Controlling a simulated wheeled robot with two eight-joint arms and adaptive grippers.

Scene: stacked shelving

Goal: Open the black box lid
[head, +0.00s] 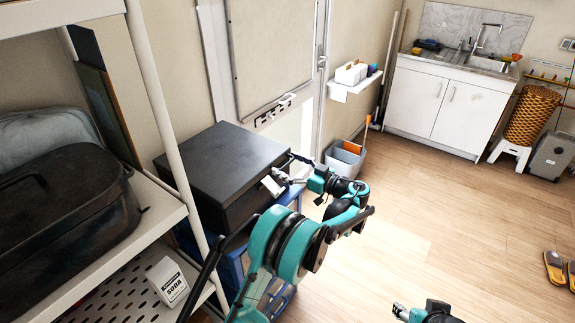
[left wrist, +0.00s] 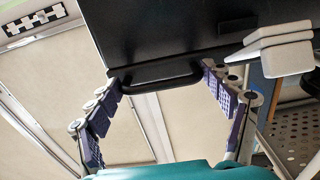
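The black box (head: 222,160) stands by the door at the left, with its flat top lid down. In the left wrist view its dark face (left wrist: 170,30) fills the upper middle, and a black bar handle (left wrist: 162,77) sticks out from its edge. My left gripper (head: 288,170) is at the box's right-hand front side. Its fingers (left wrist: 162,82) are spread wide, one near each end of the handle; I cannot tell whether they touch it. Part of my right arm shows at the bottom, with what seems to be its gripper (head: 400,312), cut off by the frame edge.
A white shelf rack (head: 165,215) stands close at the left, holding a dark roasting pan (head: 65,205) and a soda box (head: 168,283). A grey bin (head: 345,160) stands beyond the box. The wooden floor at right is mostly clear, with slippers (head: 555,268) at the edge.

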